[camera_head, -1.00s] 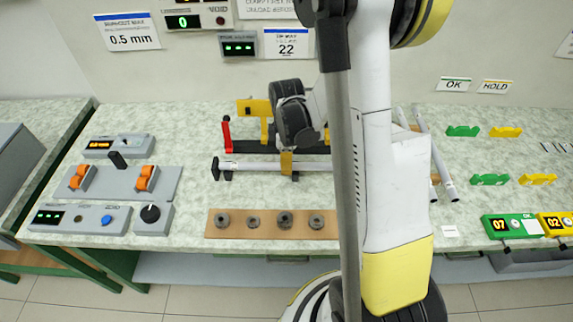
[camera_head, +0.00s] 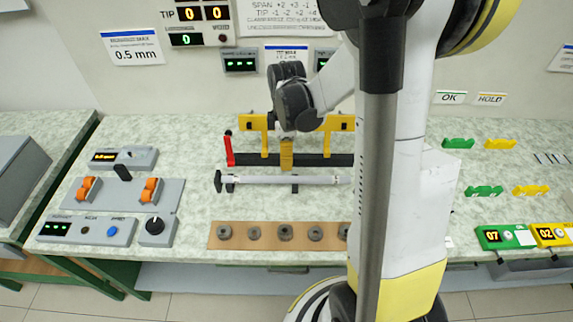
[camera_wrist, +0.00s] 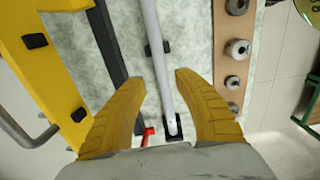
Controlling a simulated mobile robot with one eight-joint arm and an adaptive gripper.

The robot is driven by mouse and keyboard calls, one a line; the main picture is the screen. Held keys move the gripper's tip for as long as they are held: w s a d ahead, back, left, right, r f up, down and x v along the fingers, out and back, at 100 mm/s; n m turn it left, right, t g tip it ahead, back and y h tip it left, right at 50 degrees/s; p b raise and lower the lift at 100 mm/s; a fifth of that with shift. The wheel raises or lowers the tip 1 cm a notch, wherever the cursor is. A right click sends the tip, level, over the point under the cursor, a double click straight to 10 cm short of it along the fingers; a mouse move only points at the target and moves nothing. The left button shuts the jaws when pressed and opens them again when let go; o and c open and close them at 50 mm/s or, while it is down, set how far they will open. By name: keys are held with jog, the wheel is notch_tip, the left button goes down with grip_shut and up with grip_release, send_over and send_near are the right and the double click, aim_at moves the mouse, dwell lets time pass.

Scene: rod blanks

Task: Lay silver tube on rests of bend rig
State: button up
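The silver tube (camera_head: 315,180) lies level, left to right, across black rests (camera_head: 293,187) in front of the bend rig's black bar (camera_head: 320,160). Its right end is hidden behind my arm. My gripper (camera_head: 286,152) is above and just behind the tube in the head view. In the wrist view my gripper (camera_wrist: 157,82) is open, with yellow fingers spread on both sides of the tube (camera_wrist: 158,60) and clear of it. There the tube crosses one black rest and its near end is by a black end block (camera_wrist: 175,140).
The rig's yellow brackets (camera_head: 255,122) and red lever (camera_head: 228,152) stand close behind the tube. A wooden board (camera_head: 239,240) with several grey rings lies in front. Grey control boxes (camera_head: 85,230) and orange rollers (camera_head: 150,190) are at left.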

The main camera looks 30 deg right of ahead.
jog(key=s+a+r+m+t, duration=0.3)
jog(key=s+a+r+m, duration=0.2)
jog(key=r, duration=0.3)
jog(key=s+a+r+m+t, duration=0.4)
jog(key=s+a+r+m, duration=0.2)
jog(key=a+r, duration=0.2)
jog(key=shift+a+r, duration=0.25)
jog(key=shift+w+d, duration=0.1)
